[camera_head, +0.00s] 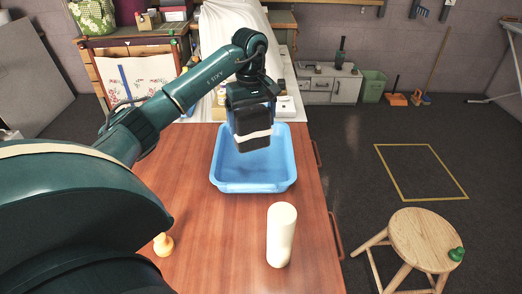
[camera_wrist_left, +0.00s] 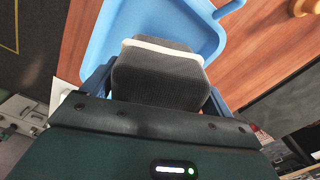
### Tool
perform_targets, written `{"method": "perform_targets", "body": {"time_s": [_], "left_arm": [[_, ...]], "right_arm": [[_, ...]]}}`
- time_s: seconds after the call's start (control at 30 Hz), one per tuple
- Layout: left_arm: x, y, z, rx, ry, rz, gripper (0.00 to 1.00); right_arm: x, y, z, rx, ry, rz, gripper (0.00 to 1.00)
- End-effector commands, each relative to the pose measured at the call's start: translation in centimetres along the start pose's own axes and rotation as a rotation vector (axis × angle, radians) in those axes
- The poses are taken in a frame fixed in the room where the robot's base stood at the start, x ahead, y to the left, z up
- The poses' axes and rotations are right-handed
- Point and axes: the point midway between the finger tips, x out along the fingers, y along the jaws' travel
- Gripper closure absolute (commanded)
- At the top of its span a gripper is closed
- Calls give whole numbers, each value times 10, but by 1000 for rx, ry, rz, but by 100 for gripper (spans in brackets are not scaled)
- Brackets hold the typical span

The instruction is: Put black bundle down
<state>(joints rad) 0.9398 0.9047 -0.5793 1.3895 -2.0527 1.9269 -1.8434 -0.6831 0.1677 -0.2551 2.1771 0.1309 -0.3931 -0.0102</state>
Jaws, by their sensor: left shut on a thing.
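The black bundle (camera_head: 252,136) is a dark fabric block with a pale band around it. My left gripper (camera_head: 252,112) is shut on it and holds it over the blue tub (camera_head: 253,187) on the wooden table. In the left wrist view the bundle (camera_wrist_left: 160,75) sits between the fingers of my left gripper (camera_wrist_left: 158,95), with the blue tub (camera_wrist_left: 105,35) behind it. I cannot tell whether the bundle touches the tub floor. My right gripper is not in view.
A small yellowish peg-shaped object (camera_head: 163,244) stands at the left, near my arm. A round wooden stool (camera_head: 424,238) is on the floor to the right. The table between tub and cylinder is clear.

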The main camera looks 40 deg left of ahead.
Motion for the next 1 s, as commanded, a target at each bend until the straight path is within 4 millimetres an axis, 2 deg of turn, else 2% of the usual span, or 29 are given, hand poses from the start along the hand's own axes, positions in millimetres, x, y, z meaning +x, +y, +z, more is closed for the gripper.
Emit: {"method": "perform_targets", "body": {"time_s": [0.13,0.4,0.57,0.8,1.0], "left_arm": [[8,0,0,0,-2,-1,38],[55,0,1,0,-2,-1,38],[66,0,0,0,-1,1,38],[98,0,0,-1,-2,-1,38],[100,0,0,1,1,1,38]], "right_arm": [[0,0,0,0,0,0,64],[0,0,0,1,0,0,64],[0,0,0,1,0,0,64],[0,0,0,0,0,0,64],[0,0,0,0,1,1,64]]}}
